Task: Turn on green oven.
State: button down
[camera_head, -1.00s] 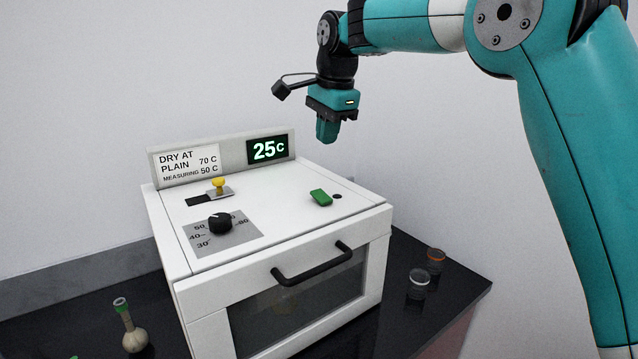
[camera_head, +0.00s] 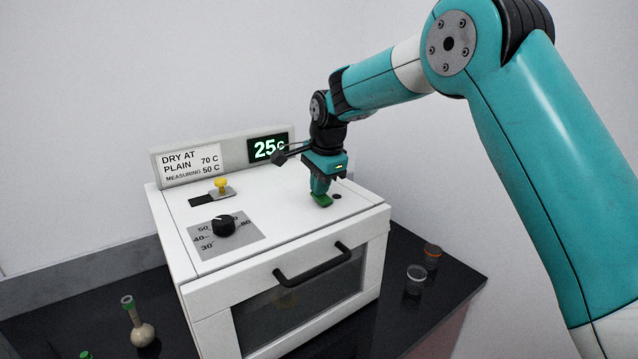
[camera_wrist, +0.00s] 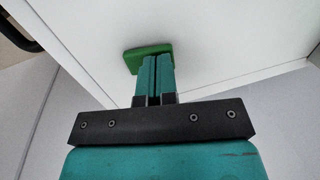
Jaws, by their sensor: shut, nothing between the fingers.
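The white oven (camera_head: 222,270) stands on a dark bench, with a black handle on its front door. On its top right is a green rocker-like switch (camera_head: 322,203), next to a small dark round spot. My gripper (camera_head: 320,191) is shut and empty, pointing down with its fingertips at the green switch. The wrist view shows the closed fingers (camera_wrist: 154,76) over the near edge of the green switch (camera_wrist: 146,52), covering part of it; whether they touch cannot be told for certain. The display (camera_head: 268,149) reads 25 C, its right edge partly hidden by my wrist part.
On the oven top are a black dial (camera_head: 223,225) and a yellow knob (camera_head: 221,184) on a slot. A label panel (camera_head: 186,163) stands behind. A round flask (camera_head: 142,332) stands at the left; two small jars (camera_head: 415,280) stand at the right. A wall is behind.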

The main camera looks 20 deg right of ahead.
aim_at(324, 199)
jog(key=shift+w+f, duration=0.2)
jog(key=shift+f, duration=0.2)
jog(key=shift+a, duration=0.15)
jog(key=shift+s+f, duration=0.15)
jog(key=shift+s+b, duration=0.1)
jog(key=shift+b, duration=0.2)
jog(key=shift+s+d, duration=0.25)
jog(key=shift+s, duration=0.4)
jog(key=p+v, duration=0.1)
jog(key=v, duration=0.1)
jog(key=p+v, duration=0.2)
jog(key=shift+w+a+r, duration=0.1)
jog(key=shift+w+r, duration=0.1)
jog(key=shift+r, duration=0.2)
jog(key=b+v, duration=0.3)
jog(key=v, duration=0.7)
